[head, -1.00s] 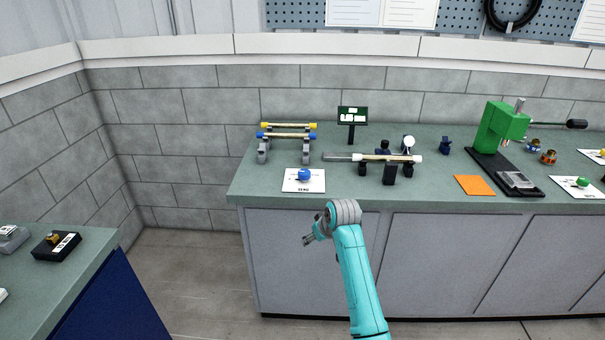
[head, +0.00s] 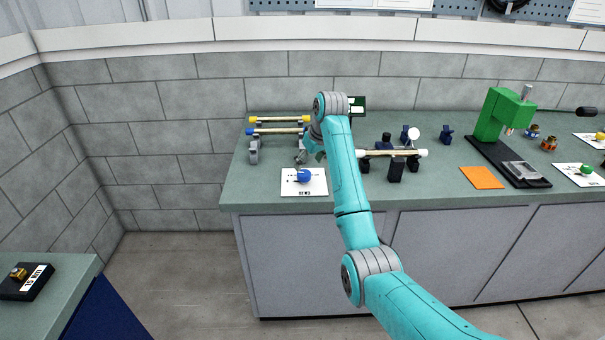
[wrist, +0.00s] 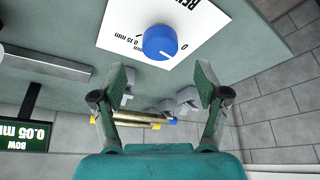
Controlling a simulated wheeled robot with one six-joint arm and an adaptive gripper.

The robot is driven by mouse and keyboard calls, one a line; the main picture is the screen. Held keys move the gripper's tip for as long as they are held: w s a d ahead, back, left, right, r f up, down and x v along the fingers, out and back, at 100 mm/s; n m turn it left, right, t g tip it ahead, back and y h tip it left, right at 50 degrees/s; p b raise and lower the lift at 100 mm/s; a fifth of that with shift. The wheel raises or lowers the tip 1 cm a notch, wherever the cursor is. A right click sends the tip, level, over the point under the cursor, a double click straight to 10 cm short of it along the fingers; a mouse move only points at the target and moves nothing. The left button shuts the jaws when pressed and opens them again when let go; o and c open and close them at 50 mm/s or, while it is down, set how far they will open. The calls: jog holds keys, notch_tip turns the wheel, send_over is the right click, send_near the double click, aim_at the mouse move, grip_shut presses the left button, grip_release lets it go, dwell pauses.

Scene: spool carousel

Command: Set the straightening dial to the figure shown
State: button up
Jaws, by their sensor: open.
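The straightening dial is a round blue knob (head: 304,175) on a white printed card (head: 290,188) at the front left of the bench. In the wrist view the blue knob (wrist: 160,42) is close, with the card (wrist: 117,30) marked 0 and 0.15 mm beside it. I cannot read its setting surely. The dark display (wrist: 25,130) reads BOW 0.05 mm, upside down in the wrist view. In the head view my arm partly covers the display (head: 358,104). My gripper (wrist: 162,82) is open and empty, apart from the knob; in the head view it (head: 309,154) is above and behind it.
A rack with yellow-ended and blue-ended rods (head: 279,131) stands just behind the dial. A pale rod on supports (head: 400,153) lies to the right, partly behind my arm. Farther right are an orange mat (head: 482,178) and a green press (head: 497,116). A side bench (head: 75,267) is at lower left.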

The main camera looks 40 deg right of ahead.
aim_at(304, 173)
jog(key=x, duration=0.7)
jog(key=c, duration=1.1)
